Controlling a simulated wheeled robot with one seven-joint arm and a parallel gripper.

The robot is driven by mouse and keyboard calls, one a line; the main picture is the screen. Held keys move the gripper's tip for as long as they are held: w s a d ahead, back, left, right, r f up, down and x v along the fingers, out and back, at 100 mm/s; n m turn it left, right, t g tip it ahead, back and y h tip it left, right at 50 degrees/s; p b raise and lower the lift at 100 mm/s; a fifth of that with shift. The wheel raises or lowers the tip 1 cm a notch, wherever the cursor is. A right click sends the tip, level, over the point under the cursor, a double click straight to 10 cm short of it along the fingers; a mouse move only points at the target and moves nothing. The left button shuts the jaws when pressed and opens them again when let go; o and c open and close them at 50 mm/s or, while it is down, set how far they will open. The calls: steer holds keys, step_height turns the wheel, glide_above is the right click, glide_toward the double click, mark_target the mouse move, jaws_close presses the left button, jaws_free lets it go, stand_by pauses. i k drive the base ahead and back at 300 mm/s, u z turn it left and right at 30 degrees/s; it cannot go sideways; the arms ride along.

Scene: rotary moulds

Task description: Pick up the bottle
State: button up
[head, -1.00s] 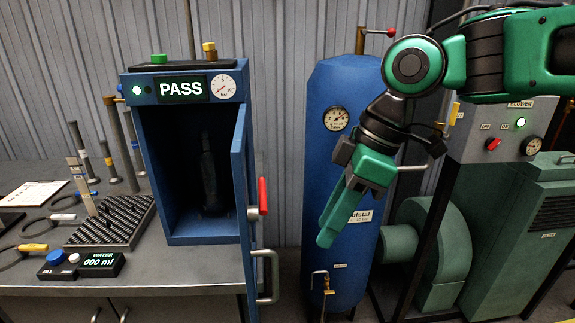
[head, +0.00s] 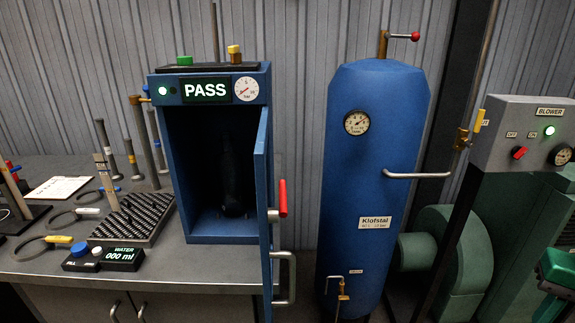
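A dark bottle (head: 231,175) stands upright inside the blue test cabinet (head: 181,190), hard to make out against the dark interior. The cabinet door (head: 263,200) is swung open toward me, with a red-handled latch (head: 282,198) and a metal pull handle (head: 288,278). A green part of my gripper (head: 556,280) shows at the lower right edge, cut off by the frame. It is far to the right of the bottle and apart from it. Whether its fingers are open or shut does not show.
The cabinet display reads PASS with a green lamp. A blue tank (head: 372,190) and a green blower (head: 440,250) stand right of the door.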

mark_target(228, 164)
steer(key=u, duration=1.55)
steer(key=k, duration=1.05)
steer(key=z, duration=0.5)
steer(key=i, duration=0.5)
steer(key=u, duration=0.05)
